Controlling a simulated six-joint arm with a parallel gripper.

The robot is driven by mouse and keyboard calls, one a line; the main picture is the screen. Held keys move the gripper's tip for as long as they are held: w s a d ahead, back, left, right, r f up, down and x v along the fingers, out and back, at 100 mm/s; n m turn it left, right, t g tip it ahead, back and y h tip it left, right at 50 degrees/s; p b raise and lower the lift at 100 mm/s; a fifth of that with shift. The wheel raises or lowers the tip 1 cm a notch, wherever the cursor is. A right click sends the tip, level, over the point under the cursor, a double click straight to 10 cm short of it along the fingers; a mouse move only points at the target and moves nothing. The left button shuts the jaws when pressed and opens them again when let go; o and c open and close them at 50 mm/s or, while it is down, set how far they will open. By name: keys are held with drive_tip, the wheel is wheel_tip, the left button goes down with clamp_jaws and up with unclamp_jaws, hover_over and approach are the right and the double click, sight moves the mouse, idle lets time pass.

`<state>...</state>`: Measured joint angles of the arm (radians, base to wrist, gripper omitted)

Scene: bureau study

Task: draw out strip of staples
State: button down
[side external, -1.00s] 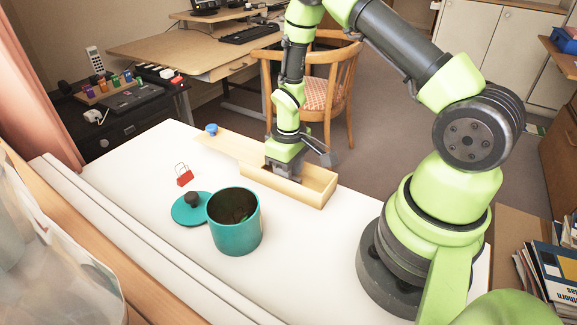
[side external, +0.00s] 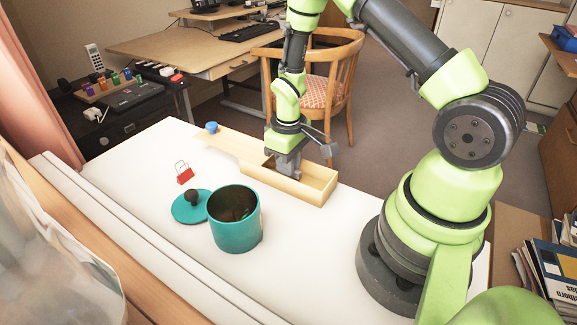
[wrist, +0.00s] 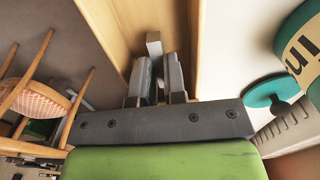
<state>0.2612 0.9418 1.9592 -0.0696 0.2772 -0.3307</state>
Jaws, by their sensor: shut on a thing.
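A long wooden box (side external: 300,189) stands open on the white table, with its lid (side external: 228,141) slid out to the left and a blue knob (side external: 211,127) at the lid's far end. My gripper (side external: 287,172) points down over the left part of the box's opening. In the wrist view my gripper (wrist: 158,72) is shut on a small grey bar, the strip of staples (wrist: 153,40), whose end sticks out past the fingertips. The rest of the strip is hidden between the fingers, and I cannot tell whether it touches the box floor.
A teal pot (side external: 235,222) stands in front of the box, with its teal lid (side external: 190,210) beside it on the left. A red binder clip (side external: 184,174) lies behind that lid. The table (side external: 130,185) is bare at left. A wooden chair (side external: 335,85) stands behind the table.

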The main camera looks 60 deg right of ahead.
drive_tip(key=shift+r, duration=2.25)
